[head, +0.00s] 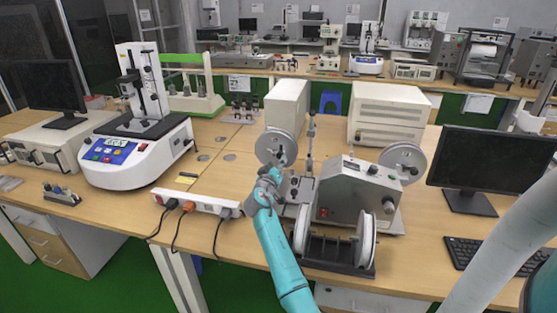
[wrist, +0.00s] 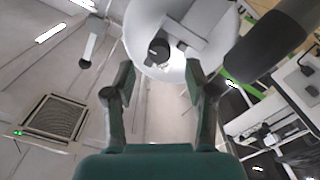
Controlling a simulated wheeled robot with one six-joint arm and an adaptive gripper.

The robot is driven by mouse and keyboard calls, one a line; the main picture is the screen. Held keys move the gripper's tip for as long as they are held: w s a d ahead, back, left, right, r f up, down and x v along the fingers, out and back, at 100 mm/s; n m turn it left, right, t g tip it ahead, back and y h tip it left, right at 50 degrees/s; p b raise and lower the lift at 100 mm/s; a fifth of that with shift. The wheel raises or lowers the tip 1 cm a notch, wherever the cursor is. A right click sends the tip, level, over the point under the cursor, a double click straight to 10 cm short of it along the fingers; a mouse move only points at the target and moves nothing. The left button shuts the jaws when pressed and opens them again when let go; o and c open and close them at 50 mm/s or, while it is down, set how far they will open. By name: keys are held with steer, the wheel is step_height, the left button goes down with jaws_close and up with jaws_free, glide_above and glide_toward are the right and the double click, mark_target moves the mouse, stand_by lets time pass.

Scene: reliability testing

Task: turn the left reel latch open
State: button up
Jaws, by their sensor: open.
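The left reel (head: 275,146) is a grey-white disc on the left side of the grey machine (head: 345,190). In the wrist view, the reel (wrist: 205,62) fills the top middle, with a small dark latch (wrist: 158,48) at its hub. My gripper (head: 272,172) is just below and in front of the left reel in the head view. In the wrist view, my gripper (wrist: 160,78) is open, its two fingers apart on either side of the latch's line, with nothing between the tips. The latch appears beyond the fingertips. Its exact turn is hard to tell.
A second reel (head: 402,162) is on the machine's right. A spool stand (head: 335,240) sits in front. A power strip (head: 196,203) with plugs lies to the left, and a monitor (head: 492,170) stands to the right. The table between the white tester (head: 135,150) and the strip is mostly clear.

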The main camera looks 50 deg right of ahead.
steer(key=v, duration=0.7)
steer(key=shift+f, duration=0.1)
stand_by(0.4)
steer(key=s+a+f+n+t+y, duration=0.1)
steer(key=a+f, duration=0.3)
steer(key=s+a+f+n+t+y, duration=0.1)
steer(key=s+a+f+y, duration=0.1)
steer(key=a+f, duration=0.3)
steer(key=s+a+f+n+t+y, duration=0.1)
steer(key=a+f, duration=0.3)
steer(key=a, duration=0.1)
steer(key=shift+s+a+f+n+t, duration=0.1)
steer(key=shift+s+f+n+t, duration=0.2)
steer(key=shift+s+f+t, duration=0.1)
steer(key=s+a+f+n+t+y, duration=0.2)
steer(key=s+a+f+y, duration=0.2)
steer(key=s+a, duration=0.65)
steer(key=s+a+f+n+t+y, duration=0.15)
steer(key=s+a+f+y, duration=0.25)
steer(key=s+a, duration=0.65)
steer(key=s+a+r+y, duration=0.2)
steer(key=s+a+r, duration=0.3)
steer(key=s, duration=0.5)
steer(key=s+a+r+y, duration=0.2)
steer(key=s+a+r, duration=0.4)
steer(key=s+r, duration=0.2)
steer(key=shift+s+r+t+y, duration=0.3)
steer(key=shift+s+r+t, duration=0.05)
steer(key=shift+s, duration=0.8)
